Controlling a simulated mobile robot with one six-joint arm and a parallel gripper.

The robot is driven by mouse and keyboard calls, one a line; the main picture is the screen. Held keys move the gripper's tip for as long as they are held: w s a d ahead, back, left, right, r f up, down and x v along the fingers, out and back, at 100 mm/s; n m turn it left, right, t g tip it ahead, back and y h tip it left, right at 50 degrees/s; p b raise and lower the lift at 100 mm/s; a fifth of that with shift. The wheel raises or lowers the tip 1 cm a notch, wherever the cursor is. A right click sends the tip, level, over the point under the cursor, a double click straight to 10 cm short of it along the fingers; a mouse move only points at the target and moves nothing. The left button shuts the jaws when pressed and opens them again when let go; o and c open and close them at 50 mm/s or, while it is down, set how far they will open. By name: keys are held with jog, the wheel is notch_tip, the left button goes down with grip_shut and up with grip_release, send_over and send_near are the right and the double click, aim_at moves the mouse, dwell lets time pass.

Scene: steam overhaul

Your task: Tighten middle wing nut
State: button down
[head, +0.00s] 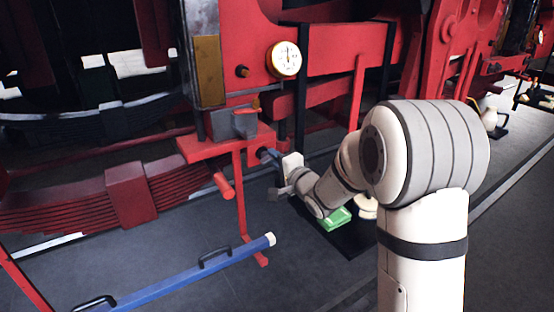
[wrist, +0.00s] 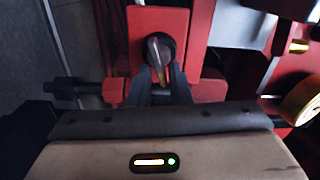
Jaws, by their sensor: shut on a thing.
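A wing nut (wrist: 157,48) with a grey and brownish wing sits on a dark round seat in a red block (wrist: 138,30) in the wrist view. My gripper (wrist: 161,78) is shut on the wing nut, with one dark finger on either side. In the head view my gripper (head: 268,156) is at the red stand (head: 240,185), just right of its top. The wing nut cannot be made out in the head view. Whether it is the middle one cannot be told, as no other wing nut shows clearly.
A round gauge (head: 284,59) is above my gripper. A blue bar with black handles (head: 190,278) slopes across the floor at front left. A green block (head: 337,218) lies below my arm. A dark knob (wrist: 68,89) is left of the fingers.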

jog(key=shift+a, duration=0.1)
dwell(0.4)
jog(key=c, duration=1.6)
grip_release()
jog(key=shift+o, duration=0.2)
jog(key=shift+s, duration=0.1)
jog(key=b+v, duration=0.1)
jog(key=v, duration=0.6)
jog(key=shift+s+d, duration=0.25)
